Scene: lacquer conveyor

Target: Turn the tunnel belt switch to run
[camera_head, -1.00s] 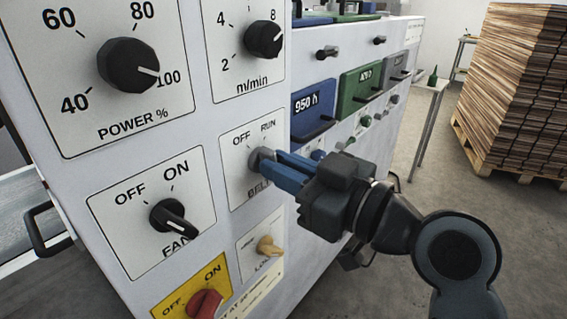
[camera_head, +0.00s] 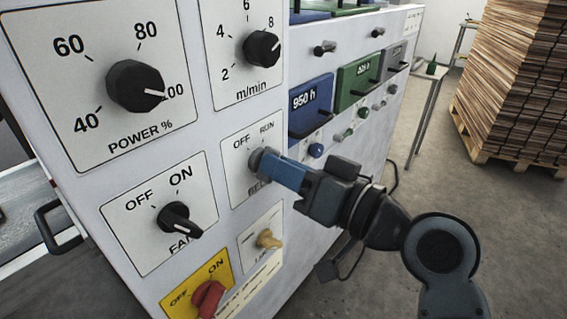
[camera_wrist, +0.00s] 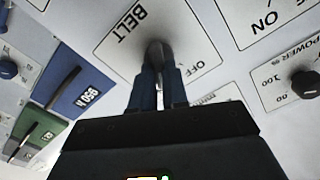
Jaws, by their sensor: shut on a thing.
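The belt switch is a grey knob (camera_head: 256,163) on a white plate (camera_head: 238,190) marked OFF at the left, RUN at the upper right and BELT below. My gripper (camera_head: 272,168) comes in from the right with its blue fingers shut on the knob. In the wrist view the plate is upside down, and the knob (camera_wrist: 155,50) sits between the two fingertips (camera_wrist: 158,75). The fingers cover most of the knob, so I cannot tell exactly which mark it points to.
The fan switch (camera_head: 174,219) is at lower left, a tan knob (camera_head: 268,240) and a red switch (camera_head: 208,298) below. Power (camera_head: 135,86) and speed (camera_head: 262,48) dials are above. Blue (camera_head: 310,103) and green (camera_head: 358,84) modules with handles stand right. A wood stack (camera_head: 515,80) is far right.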

